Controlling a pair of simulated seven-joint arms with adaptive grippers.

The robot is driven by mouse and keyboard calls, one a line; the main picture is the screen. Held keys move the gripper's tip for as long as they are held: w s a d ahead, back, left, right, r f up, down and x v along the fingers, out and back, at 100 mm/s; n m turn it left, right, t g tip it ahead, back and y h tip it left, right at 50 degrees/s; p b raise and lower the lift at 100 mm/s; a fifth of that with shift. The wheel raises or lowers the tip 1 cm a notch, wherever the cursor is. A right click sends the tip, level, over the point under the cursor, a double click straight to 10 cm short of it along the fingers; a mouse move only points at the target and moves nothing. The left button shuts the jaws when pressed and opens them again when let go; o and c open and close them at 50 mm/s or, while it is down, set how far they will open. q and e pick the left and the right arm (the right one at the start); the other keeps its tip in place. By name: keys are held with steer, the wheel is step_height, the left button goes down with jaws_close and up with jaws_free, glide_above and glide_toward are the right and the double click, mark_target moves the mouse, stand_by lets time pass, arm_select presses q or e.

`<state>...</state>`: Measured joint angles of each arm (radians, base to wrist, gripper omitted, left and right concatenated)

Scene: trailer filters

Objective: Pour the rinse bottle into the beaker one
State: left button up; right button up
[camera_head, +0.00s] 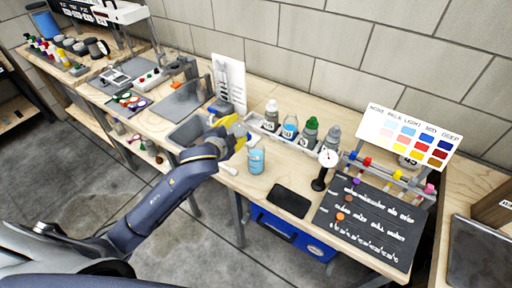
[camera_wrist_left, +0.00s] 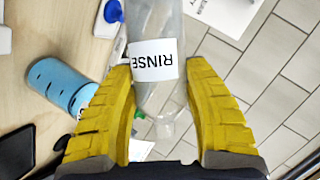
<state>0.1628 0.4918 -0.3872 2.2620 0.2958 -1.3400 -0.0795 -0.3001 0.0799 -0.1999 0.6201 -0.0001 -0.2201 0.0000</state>
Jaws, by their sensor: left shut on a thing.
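My left gripper (camera_head: 238,126) is shut on the clear rinse bottle (camera_wrist_left: 160,90), which has a white label reading RINSE. In the left wrist view the yellow fingers (camera_wrist_left: 165,105) press on both sides of it, and its narrowing end points toward the bottom of the picture. In the head view the gripper hides most of the bottle, so its exact tilt is hard to tell. A light-blue cylindrical vessel with dark marks (camera_head: 256,161), apparently the beaker, stands on the bench just below and right of the gripper. It also shows left of the bottle in the left wrist view (camera_wrist_left: 62,88), apart from it.
A rack (camera_head: 288,139) with several labelled bottles stands behind the blue vessel. A black flat pad (camera_head: 290,201), a round dial gauge (camera_head: 328,158) and a dark board (camera_head: 366,228) lie to the right. A white handle-like piece (camera_head: 229,168) lies near the edge.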

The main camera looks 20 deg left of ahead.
arm_select(q)
steer(key=shift+a+f+m, duration=0.15)
steer(key=shift+m, duration=0.25)
stand_by(1.3)
steer(key=shift+a+f+m+t+y, duration=0.1)
steer(key=shift+f+m+t+y, duration=0.4)
steer(key=shift+f, duration=0.5)
stand_by(1.5)
steer(key=shift+d+r+m+y, duration=0.2)
steer(key=shift+r+m, duration=0.15)
steer(key=shift+r, duration=0.3)
steer(key=shift+d+r+m+y, duration=0.2)
steer(key=shift+r+m, duration=0.15)
steer(key=shift+r, duration=0.25)
stand_by(1.2)
steer(key=shift+t, duration=0.3)
stand_by(0.5)
steer(key=shift+a+f+n+h, duration=0.15)
steer(key=shift+a+f+n, duration=0.05)
steer(key=shift+f, duration=0.35)
steer(key=shift+a+f+n+h, duration=0.15)
steer(key=shift+f+n, duration=0.05)
steer(key=shift+f, duration=0.3)
steer(key=shift+r+n+g, duration=0.15)
steer(key=shift+n+g, duration=0.25)
steer(key=shift+d+r+h, duration=0.1)
steer(key=shift+r+h, duration=0.3)
steer(key=shift+r, duration=0.05)
steer(key=shift+n, duration=0.3)
